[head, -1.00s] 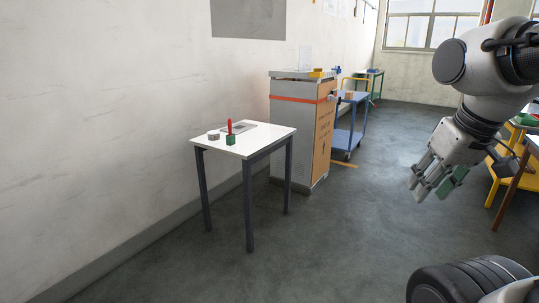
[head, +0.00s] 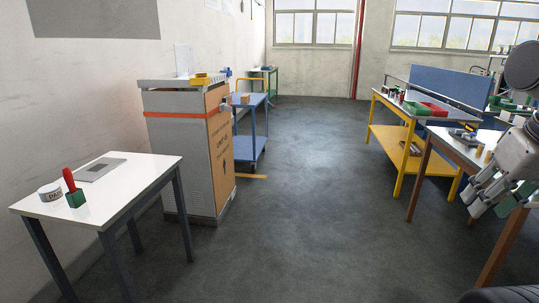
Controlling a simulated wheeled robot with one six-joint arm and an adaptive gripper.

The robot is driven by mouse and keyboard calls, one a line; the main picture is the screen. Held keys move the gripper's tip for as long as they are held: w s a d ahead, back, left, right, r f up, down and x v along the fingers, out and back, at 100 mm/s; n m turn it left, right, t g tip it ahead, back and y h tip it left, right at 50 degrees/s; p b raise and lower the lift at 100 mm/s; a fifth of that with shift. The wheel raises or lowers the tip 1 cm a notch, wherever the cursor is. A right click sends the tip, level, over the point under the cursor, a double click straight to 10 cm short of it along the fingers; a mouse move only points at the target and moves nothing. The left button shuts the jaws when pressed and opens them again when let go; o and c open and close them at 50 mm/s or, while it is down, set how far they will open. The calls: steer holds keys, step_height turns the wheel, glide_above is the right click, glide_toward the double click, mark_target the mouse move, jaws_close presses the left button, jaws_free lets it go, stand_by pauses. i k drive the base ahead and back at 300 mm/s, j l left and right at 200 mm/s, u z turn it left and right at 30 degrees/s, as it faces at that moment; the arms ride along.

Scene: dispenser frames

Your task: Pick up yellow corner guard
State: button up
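A small yellow piece (head: 204,78), which looks like the yellow corner guard, lies on top of the grey cabinet (head: 176,99) left of centre. Its exact shape is too small to make out. My gripper (head: 482,200) is at the right edge in the head view, far from the cabinet, with its fingers pointing down and left. Something green (head: 514,198) shows beside the fingers; I cannot tell whether it is held or part of the gripper. The finger gap is not clear.
A white table (head: 135,180) at left holds a red-handled green block (head: 75,197), a roll (head: 50,192) and a grey plate (head: 100,170). A blue cart (head: 250,148) stands behind the cabinet. Yellow (head: 398,165) and brown (head: 420,175) benches are at right. The middle floor (head: 310,190) is clear.

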mark_target(201, 79)
steer(key=i+u, duration=0.1)
steer(key=i, duration=0.8)
steer(key=i+l+u, duration=0.1)
steer(key=i, duration=0.75)
